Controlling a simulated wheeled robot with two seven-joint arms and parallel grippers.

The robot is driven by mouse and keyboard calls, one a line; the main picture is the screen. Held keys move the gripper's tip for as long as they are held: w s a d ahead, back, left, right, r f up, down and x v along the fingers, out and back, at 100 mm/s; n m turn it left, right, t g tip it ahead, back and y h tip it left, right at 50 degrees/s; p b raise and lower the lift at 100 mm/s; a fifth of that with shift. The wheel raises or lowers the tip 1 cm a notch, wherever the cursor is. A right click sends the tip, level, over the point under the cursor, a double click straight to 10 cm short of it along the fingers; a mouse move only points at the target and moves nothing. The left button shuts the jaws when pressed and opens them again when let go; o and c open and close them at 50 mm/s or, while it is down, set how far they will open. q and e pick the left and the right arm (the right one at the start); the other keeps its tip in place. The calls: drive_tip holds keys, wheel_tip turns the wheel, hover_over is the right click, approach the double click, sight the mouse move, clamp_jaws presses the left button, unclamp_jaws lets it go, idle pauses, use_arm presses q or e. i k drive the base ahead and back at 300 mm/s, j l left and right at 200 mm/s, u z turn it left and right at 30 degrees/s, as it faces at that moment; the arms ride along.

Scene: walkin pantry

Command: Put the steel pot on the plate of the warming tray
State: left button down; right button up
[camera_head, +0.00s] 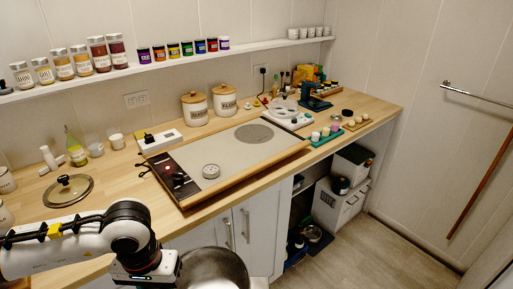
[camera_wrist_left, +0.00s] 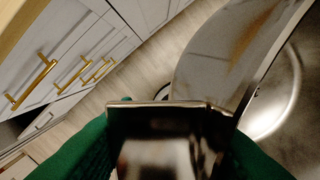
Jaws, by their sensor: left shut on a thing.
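The steel pot (camera_head: 222,262) is at the bottom of the head view, in front of the counter and partly cut off by the frame. My left gripper (camera_head: 176,270) is at the pot's left side, shut on its handle. In the left wrist view the steel pot (camera_wrist_left: 222,50) fills the right side, and its metal handle (camera_wrist_left: 165,120) lies between my green fingers. The warming tray (camera_head: 180,200) lies on the counter, with a pale flat plate (camera_head: 220,148) bearing a darker grey circle at the back right. My right gripper is not in view.
A small round metal item (camera_head: 210,171) is on the tray's front part, beside dark controls (camera_head: 172,176). A glass lid (camera_head: 68,190) lies at the left. Most of the plate is clear.

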sight(252, 139)
drive_tip(key=i+z, duration=0.15)
drive_tip(key=z, duration=0.25)
drive_tip(key=i+j+z, duration=0.1)
drive_tip(key=z, duration=0.3)
drive_tip(key=i+j+z, duration=0.15)
drive_tip(key=z, duration=0.25)
